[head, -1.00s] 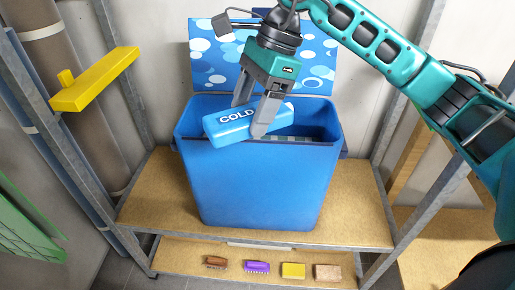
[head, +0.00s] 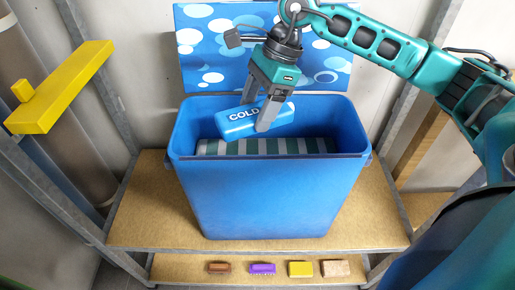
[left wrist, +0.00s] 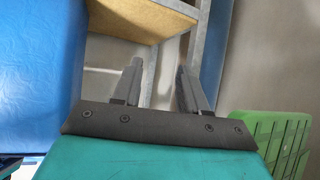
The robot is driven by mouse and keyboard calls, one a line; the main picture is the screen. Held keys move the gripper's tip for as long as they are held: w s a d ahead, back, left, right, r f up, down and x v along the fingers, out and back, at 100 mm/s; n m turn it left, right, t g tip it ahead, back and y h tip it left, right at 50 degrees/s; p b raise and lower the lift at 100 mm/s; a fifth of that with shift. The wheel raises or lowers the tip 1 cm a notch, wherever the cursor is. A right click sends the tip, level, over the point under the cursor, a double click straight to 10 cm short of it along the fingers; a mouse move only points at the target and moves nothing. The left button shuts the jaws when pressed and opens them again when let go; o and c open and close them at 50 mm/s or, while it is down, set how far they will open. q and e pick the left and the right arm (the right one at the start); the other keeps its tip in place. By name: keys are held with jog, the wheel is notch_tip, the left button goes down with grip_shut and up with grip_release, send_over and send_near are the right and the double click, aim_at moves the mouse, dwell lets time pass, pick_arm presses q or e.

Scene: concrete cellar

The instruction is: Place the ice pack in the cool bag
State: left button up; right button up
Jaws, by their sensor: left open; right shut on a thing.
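The ice pack (head: 238,122) is a blue bar with "COLD" on it. My right gripper (head: 257,116) is shut on it and holds it, slightly tilted, over the open mouth of the cool bag. The cool bag (head: 270,200) is a big blue box standing on a shelf, its bubble-patterned lid (head: 205,45) raised at the back. Something striped grey and green (head: 270,146) shows inside it. The left wrist view shows my left gripper (left wrist: 160,85), open and empty, with a blue surface, probably the bag's side, to its left.
The shelf board (head: 145,215) is bare beside the bag, between metal posts. A lower board carries a brown brush (head: 219,268), a purple brush (head: 263,268), a yellow sponge (head: 300,269) and a tan block (head: 335,268). A yellow bar-shaped thing (head: 65,85) is at left. A green slatted thing (left wrist: 285,140) is at right in the left wrist view.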

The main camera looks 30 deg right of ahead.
notch_tip(320, 180, down, 12)
jog(key=shift+r+b, duration=0.1)
jog(key=shift+b, duration=0.35)
jog(key=o, duration=1.6)
pick_arm(q)
jog(key=shift+w+d, duration=0.3)
jog(key=shift+w, duration=0.05)
pick_arm(e)
jog(key=shift+o, duration=0.2)
jog(key=p+v, duration=0.1)
jog(key=v, duration=1)
jog(key=shift+d+r, duration=0.1)
jog(key=shift+r, duration=0.1)
pick_arm(q)
jog(key=shift+s+a+r, duration=0.15)
jog(key=shift+a, duration=0.1)
pick_arm(e)
jog(key=shift+d+r, duration=0.1)
jog(key=shift+r, duration=0.15)
